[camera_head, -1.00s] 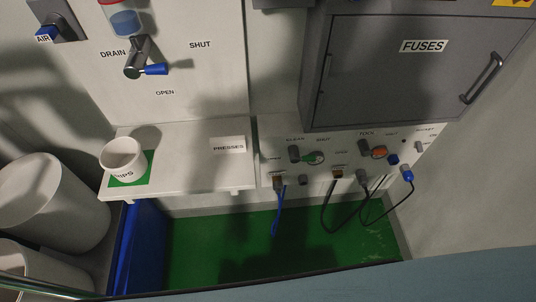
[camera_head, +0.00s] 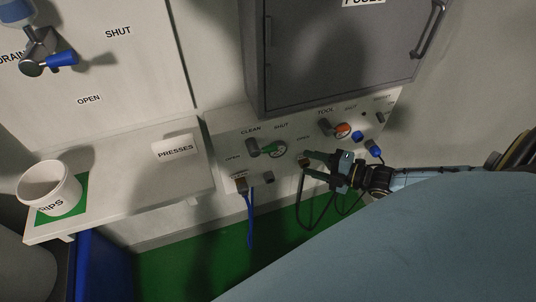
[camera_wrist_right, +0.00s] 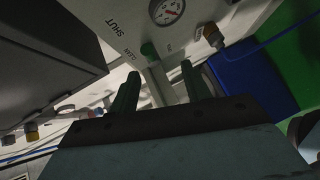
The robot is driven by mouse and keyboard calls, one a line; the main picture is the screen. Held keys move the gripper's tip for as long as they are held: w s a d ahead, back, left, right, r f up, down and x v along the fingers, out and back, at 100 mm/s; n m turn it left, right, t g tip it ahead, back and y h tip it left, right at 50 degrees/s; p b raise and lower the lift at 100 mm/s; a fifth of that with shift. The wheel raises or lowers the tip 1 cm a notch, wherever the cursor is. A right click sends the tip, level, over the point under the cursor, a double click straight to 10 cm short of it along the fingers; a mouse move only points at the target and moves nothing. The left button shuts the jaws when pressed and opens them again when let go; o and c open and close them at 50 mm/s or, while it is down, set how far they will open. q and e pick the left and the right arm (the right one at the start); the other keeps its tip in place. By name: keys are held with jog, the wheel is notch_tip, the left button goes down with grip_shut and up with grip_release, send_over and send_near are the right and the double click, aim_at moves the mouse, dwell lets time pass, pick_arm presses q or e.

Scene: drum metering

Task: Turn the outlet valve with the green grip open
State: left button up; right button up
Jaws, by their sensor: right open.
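The outlet valve with the green grip (camera_head: 268,150) sits on the white panel below the CLEAN label, between an OPEN label on its left and a SHUT label at its upper right. Its grip points right, beside a small round gauge. In the right wrist view the green grip (camera_wrist_right: 149,50) shows ahead of the fingers, below the gauge (camera_wrist_right: 166,11). My right gripper (camera_head: 309,164) is open and empty, to the right of the green grip and a little lower, apart from it. Its two fingers also show in the wrist view (camera_wrist_right: 160,82). My left gripper is out of view.
A valve with an orange grip (camera_head: 342,130) sits under the TOOL label to the right. Dark and blue cables hang below the panel. The grey fuse cabinet (camera_head: 335,55) overhangs it. A white shelf (camera_head: 130,185) with a cup (camera_head: 50,187) is at left.

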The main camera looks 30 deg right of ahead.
aim_at(274, 151)
jog(key=shift+n+y, duration=0.5)
jog(key=shift+n, duration=0.2)
jog(key=b+x, duration=0.1)
jog(key=x, duration=0.3)
jog(key=r+b+x, duration=0.1)
jog(key=x, duration=0.3)
jog(key=r+b+x, duration=0.1)
jog(key=x, duration=0.3)
jog(key=shift+a, duration=0.3)
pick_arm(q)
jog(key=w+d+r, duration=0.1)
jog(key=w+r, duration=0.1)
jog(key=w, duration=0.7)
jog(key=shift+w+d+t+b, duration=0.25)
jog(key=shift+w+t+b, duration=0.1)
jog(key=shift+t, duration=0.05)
pick_arm(e)
jog(key=shift+w+a, duration=0.35)
jog(key=shift+w, duration=0.25)
jog(key=c, duration=1)
